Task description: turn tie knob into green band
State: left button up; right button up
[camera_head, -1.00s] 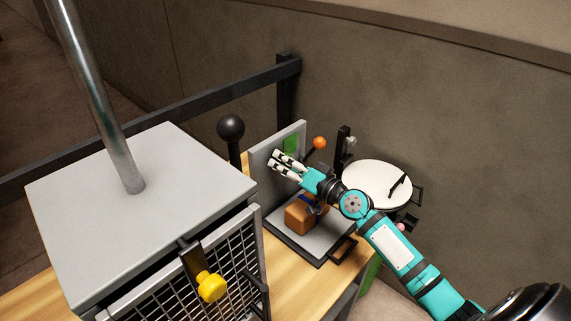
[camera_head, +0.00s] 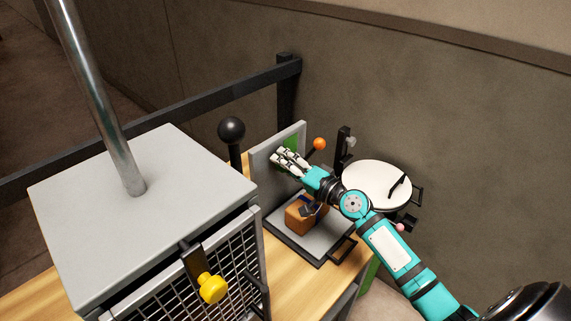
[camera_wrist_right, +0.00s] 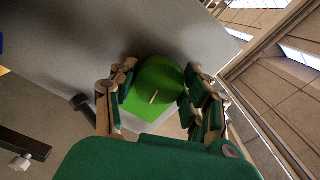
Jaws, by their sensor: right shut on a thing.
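My right gripper (camera_head: 290,161) is at the upright grey panel (camera_head: 265,172), its pale fingers against the panel face by a green patch (camera_head: 291,142). In the right wrist view, the fingers of the right gripper (camera_wrist_right: 159,98) close from both sides around the tie knob (camera_wrist_right: 158,78), which looks round and green. A short pale line shows on the green, pointing slightly off upright. A brighter green area, perhaps the green band (camera_wrist_right: 143,106), lies below it. I cannot tell exactly where knob and band meet. My left gripper is not in view.
A brown block (camera_head: 298,216) sits on a grey plate (camera_head: 317,240) under my right arm. An orange ball knob (camera_head: 319,144) and a round white plate (camera_head: 372,184) stand to the right. A black ball lever (camera_head: 231,129) and a grey box (camera_head: 150,215) are left.

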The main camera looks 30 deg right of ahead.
jog(key=o, duration=1.2)
jog(key=shift+d, duration=0.1)
jog(key=v, duration=1.2)
